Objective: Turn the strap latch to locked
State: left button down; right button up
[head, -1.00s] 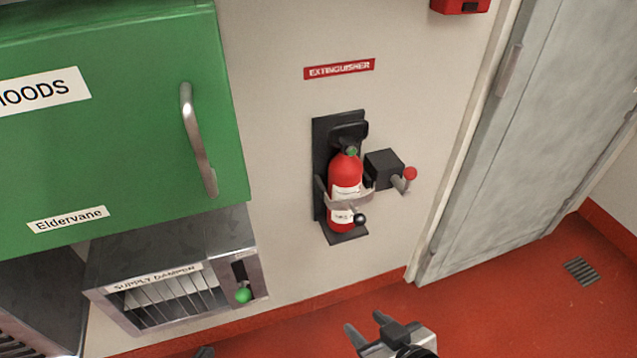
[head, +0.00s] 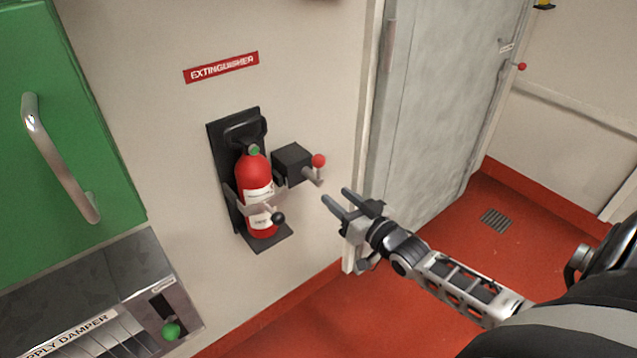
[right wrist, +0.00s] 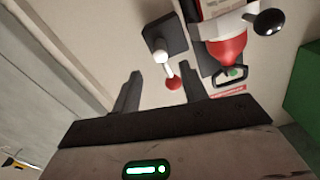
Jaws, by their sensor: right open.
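The strap latch is a black box (head: 292,164) on the wall with a short grey lever ending in a red ball (head: 319,160). It sits just right of the red extinguisher (head: 254,180), which stands in a black wall bracket with a grey strap around it. The lever points right, toward the door. My right gripper (head: 335,200) is open and empty, below and a little right of the red ball, apart from it. In the right wrist view the red ball (right wrist: 174,84) shows between the two open fingers (right wrist: 161,92), beyond them. My left gripper is out of view.
A black knob (head: 278,217) sticks out at the strap's front. A green cabinet (head: 70,160) and a supply damper with a green knob (head: 171,331) are at left. A grey door (head: 440,110) stands at right. The red floor (head: 330,320) below is clear.

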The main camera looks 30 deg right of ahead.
aim_at(321, 184)
jog(key=w, duration=0.5)
jog(key=w+b, duration=0.1)
jog(key=w, duration=0.2)
jog(key=shift+a, duration=0.35)
jog(key=shift+c, duration=0.3)
grip_shut()
